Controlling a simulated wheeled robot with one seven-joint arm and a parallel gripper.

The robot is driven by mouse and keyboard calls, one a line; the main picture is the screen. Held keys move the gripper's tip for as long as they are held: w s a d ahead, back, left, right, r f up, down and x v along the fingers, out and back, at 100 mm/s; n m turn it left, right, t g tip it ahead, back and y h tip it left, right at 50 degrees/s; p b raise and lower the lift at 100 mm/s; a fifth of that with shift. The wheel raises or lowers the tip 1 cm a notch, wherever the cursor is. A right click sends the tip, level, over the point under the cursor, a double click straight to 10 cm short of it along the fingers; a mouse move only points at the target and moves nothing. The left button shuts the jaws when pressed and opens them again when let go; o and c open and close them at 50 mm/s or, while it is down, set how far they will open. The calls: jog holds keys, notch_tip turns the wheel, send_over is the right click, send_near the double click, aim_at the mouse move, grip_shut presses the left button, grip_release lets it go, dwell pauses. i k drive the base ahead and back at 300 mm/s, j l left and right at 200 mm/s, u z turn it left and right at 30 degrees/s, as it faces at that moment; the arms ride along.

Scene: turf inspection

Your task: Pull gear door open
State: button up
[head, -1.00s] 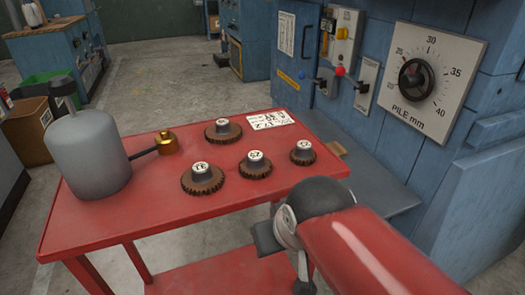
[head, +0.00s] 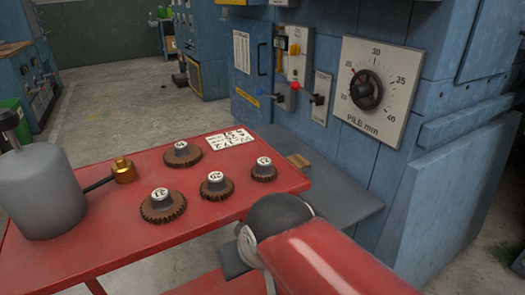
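The gear door is most likely the blue panel door (head: 250,70) on the front of the blue machine, left of the levers. It looks shut. It has a dark vertical handle (head: 262,58) near its right edge, a white chart (head: 242,52) and a yellow label at its bottom. My red arm with a dark round joint reaches in from the bottom right, in front of the cart and well short of the door. My gripper's fingers cannot be made out; they are out of frame or hidden behind the arm.
A red cart (head: 215,222) stands before the machine, carrying several brown gears, a grey canister (head: 42,195) and a brass fitting (head: 123,171). A grey ledge (head: 345,205) juts out beside it. Levers (head: 294,86) and a pile dial (head: 374,90) sit right of the door.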

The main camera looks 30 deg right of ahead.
aim_at(250, 42)
jog(key=u, duration=1.35)
jog(key=i+j+u, duration=0.15)
jog(key=j, duration=0.25)
jog(key=i+j+u, duration=0.15)
jog(key=j, duration=0.25)
jog(key=i+j+u, duration=0.15)
jog(key=j, duration=0.2)
jog(key=i+j+u, duration=0.15)
jog(key=j, duration=0.25)
jog(key=i+j+u, duration=0.15)
jog(key=j, duration=0.15)
jog(key=i+j+z, duration=0.25)
jog(key=i, duration=0.25)
jog(key=i+j+z, duration=0.25)
jog(key=i, duration=0.25)
jog(key=i+l+z, duration=0.2)
jog(key=z, duration=0.2)
jog(key=i+l+z, duration=0.1)
jog(key=i+z, duration=0.75)
jog(key=i+j+z, duration=0.1)
jog(key=i+z, duration=0.15)
jog(key=z, duration=0.15)
jog(key=i+l+z, duration=0.25)
jog(key=i+z, duration=0.25)
jog(key=i, duration=0.2)
jog(key=i+z, duration=0.45)
jog(key=i, duration=0.25)
jog(key=i+j+z, duration=0.3)
jog(key=i+z, duration=0.2)
jog(key=i, duration=0.2)
